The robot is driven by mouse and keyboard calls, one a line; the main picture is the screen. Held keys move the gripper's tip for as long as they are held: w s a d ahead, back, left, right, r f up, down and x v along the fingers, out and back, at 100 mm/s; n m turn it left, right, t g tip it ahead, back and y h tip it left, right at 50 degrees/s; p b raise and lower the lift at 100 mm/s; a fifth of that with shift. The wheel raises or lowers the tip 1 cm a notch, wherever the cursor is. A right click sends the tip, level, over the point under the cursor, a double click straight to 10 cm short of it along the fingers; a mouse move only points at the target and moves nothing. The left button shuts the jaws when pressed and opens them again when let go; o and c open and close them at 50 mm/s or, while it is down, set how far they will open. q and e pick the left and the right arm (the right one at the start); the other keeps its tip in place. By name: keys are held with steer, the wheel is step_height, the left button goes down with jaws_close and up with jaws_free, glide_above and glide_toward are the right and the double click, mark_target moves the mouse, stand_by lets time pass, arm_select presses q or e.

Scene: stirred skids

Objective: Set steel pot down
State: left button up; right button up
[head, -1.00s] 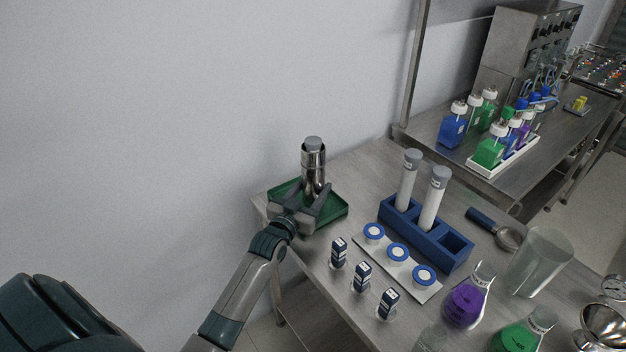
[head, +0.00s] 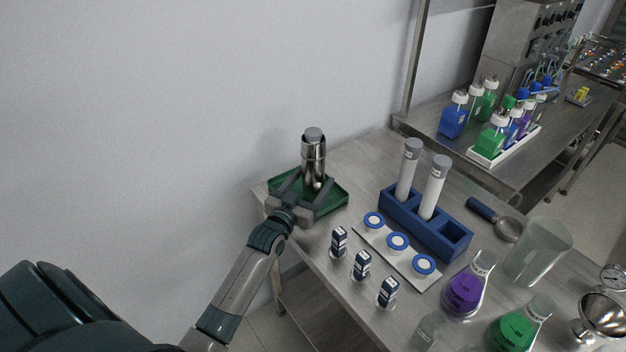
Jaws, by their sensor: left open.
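The steel pot (head: 313,158) is a tall shiny cylinder with a grey top. It stands upright on the green tray (head: 338,197) at the table's far left corner. My left gripper (head: 302,183) is open in front of the pot, its fingers spread low over the tray. The pot's lower part shows behind the fingers. Whether a finger touches the pot cannot be told. My right gripper is not in view.
A blue rack (head: 428,229) with two white-filled tubes stands right of the tray. A white strip (head: 381,234) with blue-ringed jars and several small labelled vials (head: 361,265) are in front. Purple (head: 466,289) and green (head: 512,328) flasks stand nearer.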

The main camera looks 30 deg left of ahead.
arm_select(q)
steer(key=s, duration=0.3)
steer(key=s+b, duration=0.1)
steer(key=s, duration=0.2)
steer(key=s+d+b, duration=0.1)
steer(key=s, duration=0.2)
steer(key=shift+s, duration=1)
